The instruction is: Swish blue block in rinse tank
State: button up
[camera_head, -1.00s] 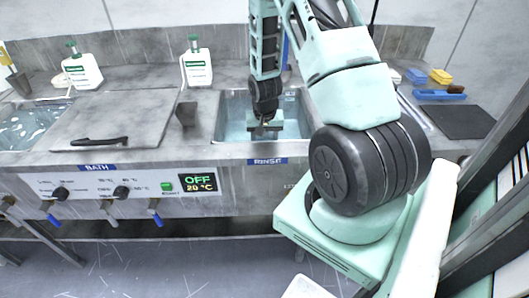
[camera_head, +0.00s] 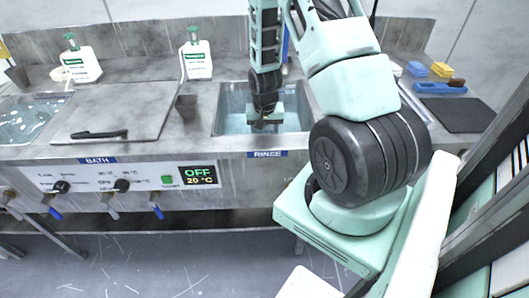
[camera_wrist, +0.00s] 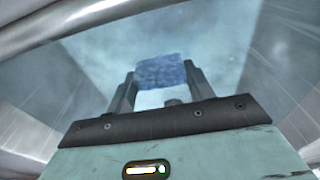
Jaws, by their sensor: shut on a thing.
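The rinse tank (camera_head: 233,97) is a steel basin of pale blue water, set in the counter above a blue RINSE label (camera_head: 267,154). My gripper (camera_head: 267,126) reaches down inside the tank, at the water or in it; the exact depth is hard to tell. The block is hidden in the head view.
The bath (camera_head: 28,118) is at far left beside a grey lid (camera_head: 118,108) with a black handle. Two white bottles are behind. Blue and yellow blocks, a brush and a dark mat (camera_head: 458,114) lie right.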

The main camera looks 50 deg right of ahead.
jog(key=shift+r, duration=0.15)
dwell(1.1)
notch_tip(320, 180, up, 14)
jog(key=p, duration=1.1)
dwell(1.5)
